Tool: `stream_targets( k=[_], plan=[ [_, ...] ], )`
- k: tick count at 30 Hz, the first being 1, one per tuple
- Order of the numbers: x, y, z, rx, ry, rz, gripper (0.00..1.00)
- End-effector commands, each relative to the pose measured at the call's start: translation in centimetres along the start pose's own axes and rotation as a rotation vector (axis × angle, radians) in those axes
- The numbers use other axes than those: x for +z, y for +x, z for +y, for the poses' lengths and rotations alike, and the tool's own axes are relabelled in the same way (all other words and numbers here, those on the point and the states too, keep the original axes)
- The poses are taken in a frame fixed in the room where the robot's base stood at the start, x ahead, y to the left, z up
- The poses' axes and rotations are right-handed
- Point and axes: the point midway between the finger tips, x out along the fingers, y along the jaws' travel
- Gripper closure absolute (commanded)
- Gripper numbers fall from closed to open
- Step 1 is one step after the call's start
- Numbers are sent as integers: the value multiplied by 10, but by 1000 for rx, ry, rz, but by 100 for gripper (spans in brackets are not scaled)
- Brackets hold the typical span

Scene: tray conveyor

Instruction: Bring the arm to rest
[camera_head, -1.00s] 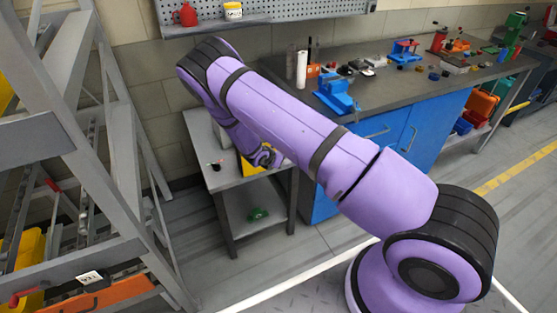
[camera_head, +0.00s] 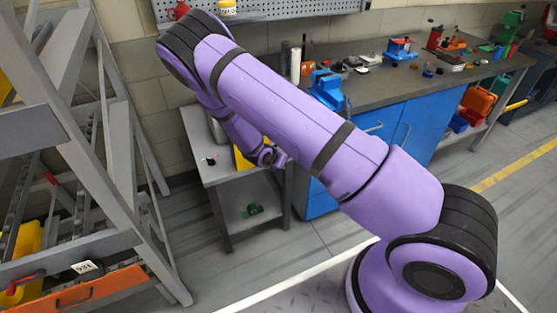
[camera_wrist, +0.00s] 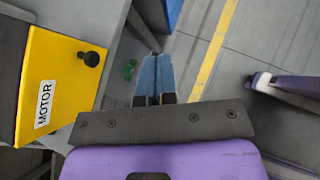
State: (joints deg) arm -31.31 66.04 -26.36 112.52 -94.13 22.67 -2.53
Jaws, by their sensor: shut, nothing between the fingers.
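My purple arm (camera_head: 300,125) reaches from its base at the lower right up to a bent elbow at the upper left, then folds down toward a small grey table. In the wrist view, my gripper (camera_wrist: 157,62) has its two blue fingers together with nothing between them. It points past the table's edge toward the floor. In the head view, the fingers cannot be made out behind the arm. A yellow panel labelled MOTOR (camera_wrist: 62,85) with a black knob lies left of my gripper, apart from it.
The small grey table (camera_head: 222,172) stands beside the blue-fronted workbench (camera_head: 380,133), which holds a blue vise (camera_head: 327,90) and several tools. A grey metal rack (camera_head: 85,150) fills the left. A green object (camera_head: 253,210) is on the table's lower shelf. Open floor lies in front.

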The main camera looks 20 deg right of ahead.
Motion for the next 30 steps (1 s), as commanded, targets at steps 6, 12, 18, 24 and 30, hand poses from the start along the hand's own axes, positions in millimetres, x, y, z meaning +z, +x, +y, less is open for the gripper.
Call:
stream_targets(
  k=[6, 12, 18, 24, 30],
  plan=[
    [8, -17, -17, -1, 1, 1, 100],
    [9, -21, -20, 0, 0, 0, 100],
    [25, -35, -18, -2, 82, 4, 100],
    [73, -77, -18, -19, 326, 21, 100],
    [123, -123, -29, -49, 585, 47, 100]
  ],
)
